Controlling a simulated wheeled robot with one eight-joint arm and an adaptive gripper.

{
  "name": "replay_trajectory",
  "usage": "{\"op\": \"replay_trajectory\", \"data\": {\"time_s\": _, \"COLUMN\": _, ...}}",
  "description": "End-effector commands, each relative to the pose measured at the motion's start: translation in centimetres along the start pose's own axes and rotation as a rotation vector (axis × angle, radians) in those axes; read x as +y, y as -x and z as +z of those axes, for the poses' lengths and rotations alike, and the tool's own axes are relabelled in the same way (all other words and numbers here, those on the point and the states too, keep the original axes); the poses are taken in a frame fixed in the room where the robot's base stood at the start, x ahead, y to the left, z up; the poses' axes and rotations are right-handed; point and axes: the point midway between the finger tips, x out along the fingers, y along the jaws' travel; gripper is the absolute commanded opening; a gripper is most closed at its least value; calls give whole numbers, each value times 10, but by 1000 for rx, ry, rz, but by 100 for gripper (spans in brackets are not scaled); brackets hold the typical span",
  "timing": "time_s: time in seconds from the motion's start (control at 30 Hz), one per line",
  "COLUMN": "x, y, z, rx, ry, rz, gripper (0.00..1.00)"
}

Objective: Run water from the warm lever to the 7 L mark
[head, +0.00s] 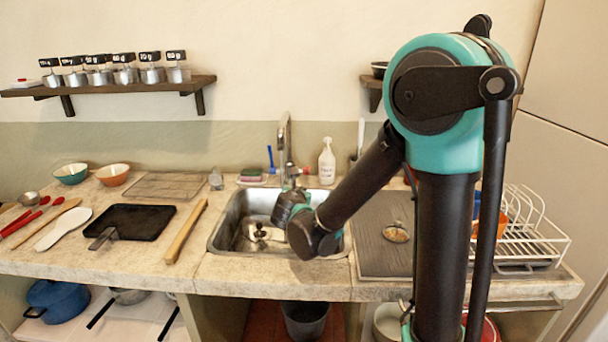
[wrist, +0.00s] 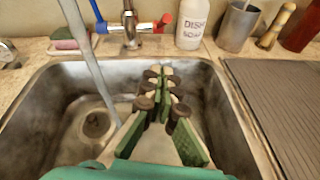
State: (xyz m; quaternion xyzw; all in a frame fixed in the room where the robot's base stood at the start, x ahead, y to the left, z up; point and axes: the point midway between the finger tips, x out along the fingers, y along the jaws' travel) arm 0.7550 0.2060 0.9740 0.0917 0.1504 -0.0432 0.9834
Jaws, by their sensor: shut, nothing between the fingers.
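The sink tap (wrist: 131,30) stands at the back rim of the steel sink (wrist: 215,90); it also shows in the head view (head: 283,140). Its red lever (wrist: 165,19) is on the right and its blue lever (wrist: 97,14) on the left, standing upright. A grey diagonal band (wrist: 88,55) crosses the left of the wrist view; I cannot tell whether it is spout or water. The drain (wrist: 97,124) shows at the sink bottom. No litre marks are readable. My gripper (wrist: 161,72) is shut and empty over the sink, its tips apart from the red lever.
A dish soap bottle (wrist: 193,22), a metal cup (wrist: 237,25) and a brush (wrist: 275,28) stand behind the sink to the right. A sponge (wrist: 68,38) lies at the back left. A ribbed drainboard (wrist: 280,105) lies right. A dark bucket (head: 305,322) stands below the counter.

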Motion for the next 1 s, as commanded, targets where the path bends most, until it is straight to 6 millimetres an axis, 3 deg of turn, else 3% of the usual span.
{"op": "replay_trajectory", "data": {"time_s": 0.13, "x": 0, "y": 1, "z": -5, "rx": 19, "ry": 3, "rz": 10, "gripper": 0}}
{"op": "replay_trajectory", "data": {"time_s": 0.27, "x": 0, "y": -13, "z": -5, "rx": 17, "ry": 3, "rz": 9, "gripper": 0}}
{"op": "replay_trajectory", "data": {"time_s": 0.77, "x": 0, "y": -98, "z": -6, "rx": 16, "ry": 1, "rz": 8, "gripper": 0}}
{"op": "replay_trajectory", "data": {"time_s": 1.0, "x": 1, "y": -104, "z": 22, "rx": 17, "ry": 2, "rz": 9, "gripper": 0}}
